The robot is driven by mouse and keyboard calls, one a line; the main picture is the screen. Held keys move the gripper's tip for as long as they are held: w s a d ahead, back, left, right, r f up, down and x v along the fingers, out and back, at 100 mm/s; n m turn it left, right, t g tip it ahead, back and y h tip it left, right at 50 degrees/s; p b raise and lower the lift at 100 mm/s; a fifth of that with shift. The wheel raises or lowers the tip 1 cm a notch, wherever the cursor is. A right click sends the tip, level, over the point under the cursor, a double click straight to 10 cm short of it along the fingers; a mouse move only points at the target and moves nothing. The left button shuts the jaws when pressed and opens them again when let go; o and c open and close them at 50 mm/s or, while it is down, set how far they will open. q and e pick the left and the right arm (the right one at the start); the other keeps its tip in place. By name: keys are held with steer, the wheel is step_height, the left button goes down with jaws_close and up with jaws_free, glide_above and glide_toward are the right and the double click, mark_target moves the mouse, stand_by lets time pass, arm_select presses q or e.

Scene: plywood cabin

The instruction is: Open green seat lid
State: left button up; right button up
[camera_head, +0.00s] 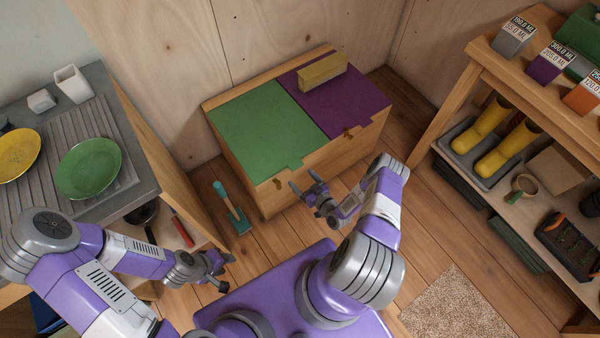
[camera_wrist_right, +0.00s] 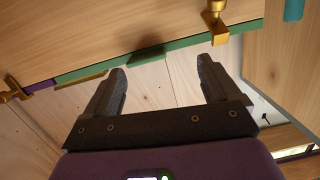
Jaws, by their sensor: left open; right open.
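The wooden bench box (camera_head: 305,165) stands against the plywood wall with two lids, both lying shut. The green seat lid (camera_head: 262,125) is on the left and the purple lid (camera_head: 340,98) on the right. A brass catch (camera_head: 277,182) shows at the front edge of the green lid. My right gripper (camera_head: 304,182) is open and empty in front of the box, near the green lid's front edge. In the right wrist view, its open fingers (camera_wrist_right: 160,88) appear below the green lid edge (camera_wrist_right: 150,54). My left gripper (camera_head: 222,272) is open and empty, low at left.
A yellowish block (camera_head: 323,70) lies on the purple lid. A counter (camera_head: 120,125) with plates is at left. A shelf (camera_head: 515,105) with yellow boots is at right. Floor right of the box is clear.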

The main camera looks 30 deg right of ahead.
steer(key=w, duration=0.1)
steer(key=w+d+t+b, duration=0.1)
steer(key=w, duration=0.1)
steer(key=w+t+b, duration=0.1)
steer(key=w, duration=0.1)
steer(key=shift+w+d+f+h, duration=0.15)
steer(key=shift+d+f+h, duration=0.05)
steer(key=shift+f+h, duration=0.2)
steer(key=c, duration=1.4)
steer(key=shift+r, duration=0.1)
steer(key=shift+c, duration=0.6)
